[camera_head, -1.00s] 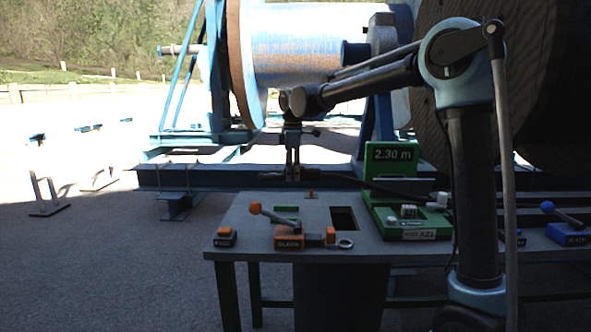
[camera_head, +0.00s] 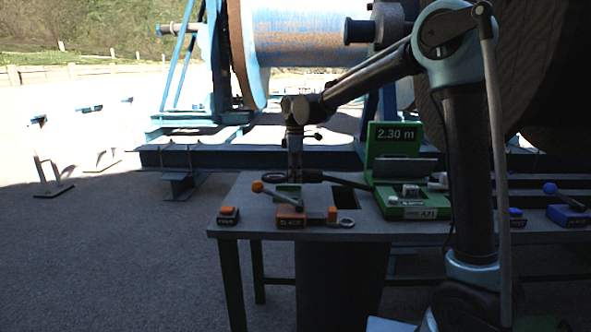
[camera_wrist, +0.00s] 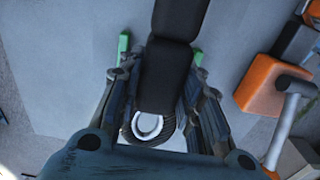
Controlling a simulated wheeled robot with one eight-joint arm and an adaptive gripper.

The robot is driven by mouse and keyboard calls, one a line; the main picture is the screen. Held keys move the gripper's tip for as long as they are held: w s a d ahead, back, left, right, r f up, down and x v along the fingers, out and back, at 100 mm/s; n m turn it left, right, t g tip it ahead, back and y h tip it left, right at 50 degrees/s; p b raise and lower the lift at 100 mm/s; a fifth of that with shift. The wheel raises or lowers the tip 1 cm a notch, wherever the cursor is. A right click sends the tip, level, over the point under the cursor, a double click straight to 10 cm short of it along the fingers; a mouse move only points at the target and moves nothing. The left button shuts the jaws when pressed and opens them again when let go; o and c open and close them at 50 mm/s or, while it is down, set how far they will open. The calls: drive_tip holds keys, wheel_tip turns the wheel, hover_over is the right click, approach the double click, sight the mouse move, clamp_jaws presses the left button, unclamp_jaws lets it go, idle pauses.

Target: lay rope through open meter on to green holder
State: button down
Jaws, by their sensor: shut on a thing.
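My gripper (camera_head: 296,172) is shut on the black rope (camera_head: 345,181) near its left end, over the back of the table. A looped end with a pale metal eye (camera_wrist: 148,126) sticks out past the fingers. The green holder (camera_head: 288,188) is just below and in front of the gripper; in the wrist view its green edges (camera_wrist: 123,46) show on both sides of the rope (camera_wrist: 172,65). The rope runs right to the green meter (camera_head: 394,140), whose display panel stands upright and reads 2.30 m. I cannot tell how the rope sits inside the meter.
A blue lever box (camera_head: 568,214) is at right. Large reels stand behind.

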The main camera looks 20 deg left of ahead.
drive_tip(key=shift+f, duration=2.6)
drive_tip(key=c, duration=1.1)
unclamp_jaws()
drive_tip(key=shift+o, duration=0.2)
